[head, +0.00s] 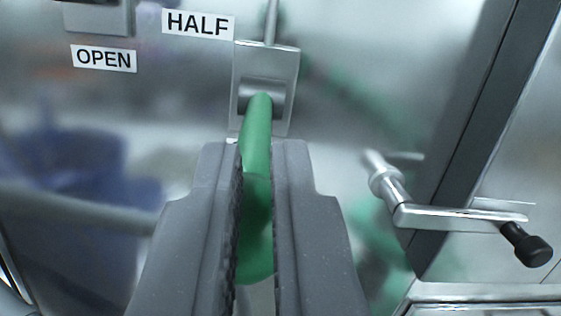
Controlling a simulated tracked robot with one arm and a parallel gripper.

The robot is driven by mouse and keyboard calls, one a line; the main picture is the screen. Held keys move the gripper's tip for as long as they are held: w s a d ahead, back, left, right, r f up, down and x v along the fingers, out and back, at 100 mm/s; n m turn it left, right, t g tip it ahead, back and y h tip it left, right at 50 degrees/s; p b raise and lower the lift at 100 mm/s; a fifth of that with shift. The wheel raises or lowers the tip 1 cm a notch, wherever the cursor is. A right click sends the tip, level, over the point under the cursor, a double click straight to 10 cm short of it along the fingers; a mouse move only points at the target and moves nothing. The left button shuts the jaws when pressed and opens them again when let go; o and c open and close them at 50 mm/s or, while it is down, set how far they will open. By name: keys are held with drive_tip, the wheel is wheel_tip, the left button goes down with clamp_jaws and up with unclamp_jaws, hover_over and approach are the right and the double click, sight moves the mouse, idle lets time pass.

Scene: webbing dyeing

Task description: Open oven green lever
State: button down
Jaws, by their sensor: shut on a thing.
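The green lever (257,118) comes out of a metal bracket (285,62) on the shiny steel oven front, in the upper middle of the head view. It points toward me and down, below the "HALF" label. My gripper (257,160) is shut on the green lever, with one grey jaw on each side of it. The lever's rounded lower end shows between the jaws.
A "HALF" label (198,24) and an "OPEN" label (103,58) are to the upper left. A metal crank with a black knob (525,245) sticks out at the right. A dark vertical edge strip (466,135) runs behind it. The steel panel mirrors blurred shapes.

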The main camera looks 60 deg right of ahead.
drive_tip(key=f, duration=0.2)
drive_tip(key=shift+w+f, duration=0.3)
drive_tip(key=shift+f, duration=0.05)
wheel_tip(320, 180, up, 6)
drive_tip(key=a+p, duration=0.1)
drive_tip(key=p, duration=0.4)
drive_tip(key=s+a+f, duration=0.5)
drive_tip(key=a, duration=0.2)
drive_tip(key=shift+s, duration=0.2)
drive_tip(key=shift+f, duration=0.1)
drive_tip(key=s+d+r+n+y+p, duration=0.1)
drive_tip(key=s+d+r+n+y, duration=0.15)
drive_tip(key=d+r, duration=0.4)
drive_tip(key=s+d+r+n+y+p, duration=0.1)
drive_tip(key=s+d+r+y+p, duration=0.15)
drive_tip(key=d+r, duration=0.4)
drive_tip(key=s+d+r+n+t+y+p, duration=0.1)
drive_tip(key=s+r+n+t+y, duration=0.1)
drive_tip(key=y, duration=0.3)
drive_tip(key=s+d+r+n+t+y+p, duration=0.1)
drive_tip(key=s+d+r+n+t+y, duration=0.1)
drive_tip(key=s+n+y, duration=0.2)
drive_tip(key=shift+s+y, duration=0.15)
drive_tip(key=shift+y, duration=0.95)
